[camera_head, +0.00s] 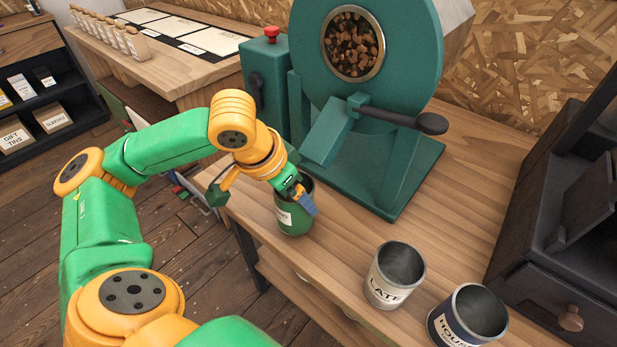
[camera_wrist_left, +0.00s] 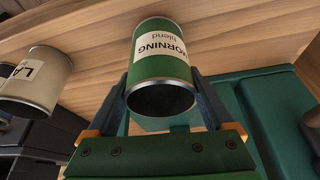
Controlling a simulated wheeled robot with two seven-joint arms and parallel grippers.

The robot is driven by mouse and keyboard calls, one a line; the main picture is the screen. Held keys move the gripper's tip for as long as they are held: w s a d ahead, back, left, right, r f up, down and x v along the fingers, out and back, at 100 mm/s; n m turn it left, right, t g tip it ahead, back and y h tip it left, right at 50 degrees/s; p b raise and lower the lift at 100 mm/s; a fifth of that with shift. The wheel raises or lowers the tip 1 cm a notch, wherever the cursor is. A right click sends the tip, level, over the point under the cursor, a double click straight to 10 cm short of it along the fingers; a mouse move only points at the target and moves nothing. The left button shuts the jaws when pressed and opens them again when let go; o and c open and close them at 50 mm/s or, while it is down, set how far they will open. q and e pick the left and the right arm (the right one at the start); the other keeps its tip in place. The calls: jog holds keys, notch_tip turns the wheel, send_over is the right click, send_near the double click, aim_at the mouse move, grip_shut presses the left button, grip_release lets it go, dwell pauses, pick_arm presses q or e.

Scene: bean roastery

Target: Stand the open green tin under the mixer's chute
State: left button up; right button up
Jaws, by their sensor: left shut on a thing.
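The open green tin (camera_head: 291,218) with a white label stands at the left part of the wooden bench, left of the mixer's base. In the left wrist view the tin (camera_wrist_left: 161,65) is labelled "MORNING blend", its dark open mouth towards my palm. My left gripper (camera_head: 305,193) is shut on the tin near its rim, a finger on each side. Whether the tin touches the bench is hard to tell. The teal mixer (camera_head: 396,80) stands behind, its slanted chute (camera_head: 328,131) up and to the right of the tin. My right gripper is not in view.
An open white "LATE…" tin (camera_head: 394,274) and a dark blue "HOUSE" tin (camera_head: 468,316) stand at the bench's front right. A black handle (camera_head: 401,119) sticks out beside the chute. A dark drawer cabinet (camera_head: 560,240) is at right.

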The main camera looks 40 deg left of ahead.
aim_at(307, 188)
pick_arm(q)
jog(key=w, duration=0.1)
jog(key=w+d+p, duration=0.1)
jog(key=w, duration=0.1)
jog(key=shift+w+r, duration=0.15)
notch_tip(307, 188, down, 2)
jog(key=shift+w+a+b, duration=0.15)
jog(key=shift+b, duration=0.3)
jog(key=shift+r, duration=0.1)
jog(key=o, duration=1.2)
jog(key=shift+c, duration=0.2)
jog(key=p+v, duration=0.3)
jog(key=v, duration=0.9)
jog(key=shift+a, duration=0.1)
